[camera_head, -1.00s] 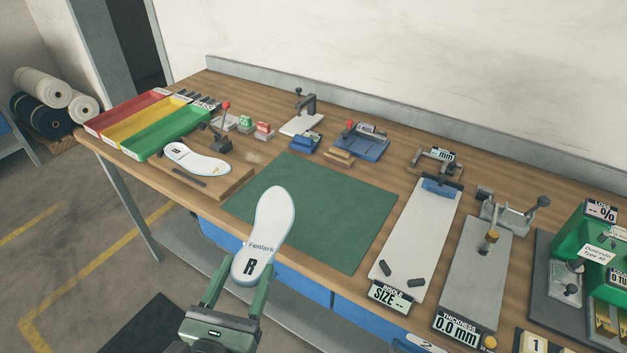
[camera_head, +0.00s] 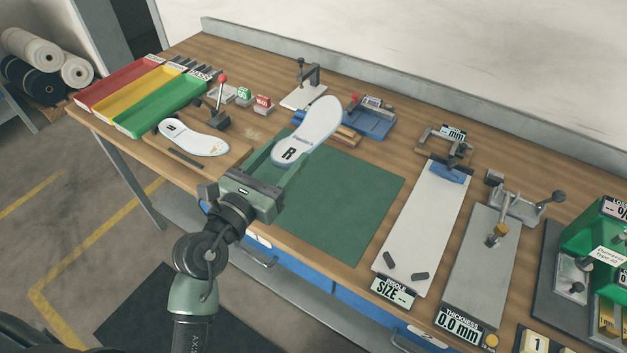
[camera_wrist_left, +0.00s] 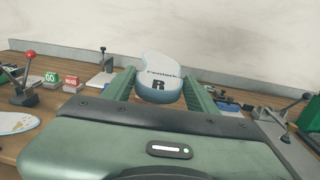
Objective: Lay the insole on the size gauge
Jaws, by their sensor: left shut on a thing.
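A white insole (camera_head: 314,127) marked "R" at its heel is held up above the back left of the green mat (camera_head: 345,195). My left gripper (camera_head: 277,153) is shut on its heel end, and the toe end points away toward the wall. In the left wrist view the insole (camera_wrist_left: 160,78) sits between the two green fingers. The size gauge (camera_head: 423,225) is a long pale board right of the mat, with a blue slider at its far end and two dark pegs near its front. Its display (camera_head: 393,292) reads "SIZE --". My right gripper is not in view.
A second insole (camera_head: 200,139) marked "R" lies on a wooden board at the left. Red, yellow and green trays (camera_head: 158,105) stand behind it. The thickness gauge (camera_head: 480,265) stands right of the size gauge. The mat is bare.

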